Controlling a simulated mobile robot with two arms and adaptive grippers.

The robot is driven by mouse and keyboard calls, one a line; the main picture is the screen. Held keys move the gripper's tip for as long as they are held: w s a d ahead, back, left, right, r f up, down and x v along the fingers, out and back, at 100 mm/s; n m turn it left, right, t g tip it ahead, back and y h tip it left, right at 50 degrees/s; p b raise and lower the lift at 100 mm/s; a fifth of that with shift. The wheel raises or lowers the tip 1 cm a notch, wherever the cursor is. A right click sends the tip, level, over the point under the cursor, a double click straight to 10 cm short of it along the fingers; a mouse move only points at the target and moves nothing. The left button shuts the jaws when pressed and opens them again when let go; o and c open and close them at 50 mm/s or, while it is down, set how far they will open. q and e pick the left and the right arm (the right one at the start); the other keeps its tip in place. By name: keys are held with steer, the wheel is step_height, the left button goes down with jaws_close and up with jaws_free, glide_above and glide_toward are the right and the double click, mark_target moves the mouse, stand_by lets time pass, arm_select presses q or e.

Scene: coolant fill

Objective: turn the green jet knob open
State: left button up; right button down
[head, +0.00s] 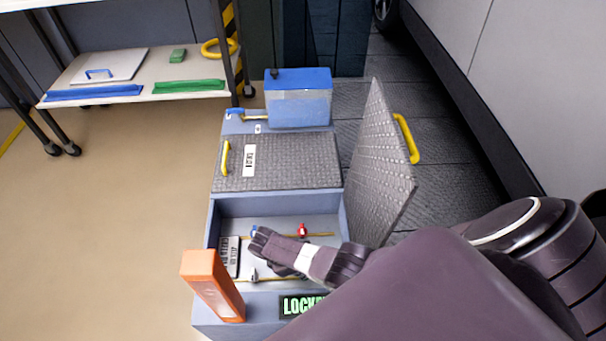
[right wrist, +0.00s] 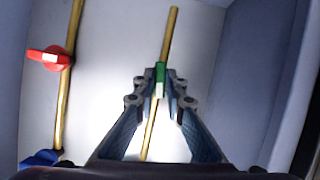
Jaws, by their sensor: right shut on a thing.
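The green jet knob (right wrist: 160,72) shows in the right wrist view on a brass pipe (right wrist: 169,35), with a small white part on its near end. It looks roughly in line with the pipe. My right gripper (right wrist: 160,84) is shut on the knob, with one finger on each side. In the head view my right gripper (head: 288,268) reaches down into the open grey compartment (head: 272,207), and there it hides the green knob. My left gripper is not in view.
A red knob (right wrist: 49,58) and a blue knob (right wrist: 40,158) sit on a parallel pipe. The raised lid (head: 378,165) stands at the compartment's right. An orange block (head: 213,286) stands at its front left, beside a green-lettered "LOCK…" display (head: 302,306). A blue tank (head: 298,97) stands behind.

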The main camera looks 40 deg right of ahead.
steer(key=shift+f+m+g, duration=0.1)
steer(key=shift+m+g, duration=0.2)
steer(key=shift+m, duration=0.6)
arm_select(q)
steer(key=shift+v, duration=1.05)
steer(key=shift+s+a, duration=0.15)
arm_select(e)
steer(key=c, duration=2)
jaws_free()
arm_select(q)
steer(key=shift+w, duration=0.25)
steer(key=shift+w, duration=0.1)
